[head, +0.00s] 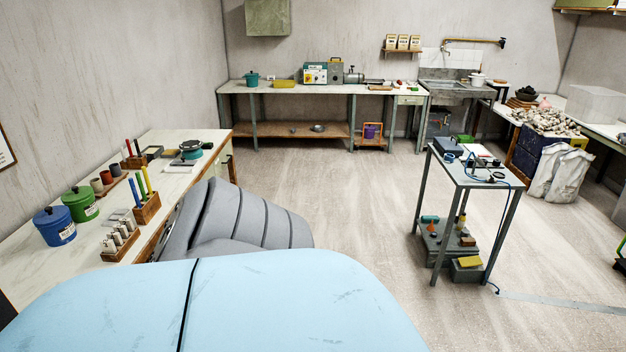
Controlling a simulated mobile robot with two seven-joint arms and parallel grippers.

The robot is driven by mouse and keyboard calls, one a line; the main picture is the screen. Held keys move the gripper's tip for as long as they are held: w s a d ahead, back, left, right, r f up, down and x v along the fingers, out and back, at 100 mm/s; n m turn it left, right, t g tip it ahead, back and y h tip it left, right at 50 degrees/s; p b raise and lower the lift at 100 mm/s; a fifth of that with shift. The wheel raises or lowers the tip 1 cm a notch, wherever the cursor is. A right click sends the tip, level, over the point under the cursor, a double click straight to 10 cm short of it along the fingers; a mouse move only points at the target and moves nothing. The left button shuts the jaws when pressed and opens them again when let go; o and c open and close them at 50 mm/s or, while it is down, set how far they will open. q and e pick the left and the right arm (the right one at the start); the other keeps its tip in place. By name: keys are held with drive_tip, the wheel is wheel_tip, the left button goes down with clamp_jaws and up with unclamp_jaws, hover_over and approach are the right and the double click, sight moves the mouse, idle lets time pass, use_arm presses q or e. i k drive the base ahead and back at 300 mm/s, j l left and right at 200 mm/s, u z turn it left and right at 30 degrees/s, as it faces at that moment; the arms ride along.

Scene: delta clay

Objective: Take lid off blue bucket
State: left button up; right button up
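The blue bucket (56,231) stands upright on the left bench, near its front left end. It has a white label on its side. Its dark blue lid (50,213) with a small knob sits on top of it. A green bucket (81,206) with a green lid stands just behind and to the right of it. Neither of my grippers shows in the head view.
The left bench (120,214) also holds a wooden pen block (147,208) and a rack of small jars (120,242). Grey segmented bulk (245,218) lies beside the bench. A metal trolley (470,180) stands at right. The middle floor (345,180) is clear.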

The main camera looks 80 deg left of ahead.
sight(50, 214)
drive_tip(key=u, duration=3.8)
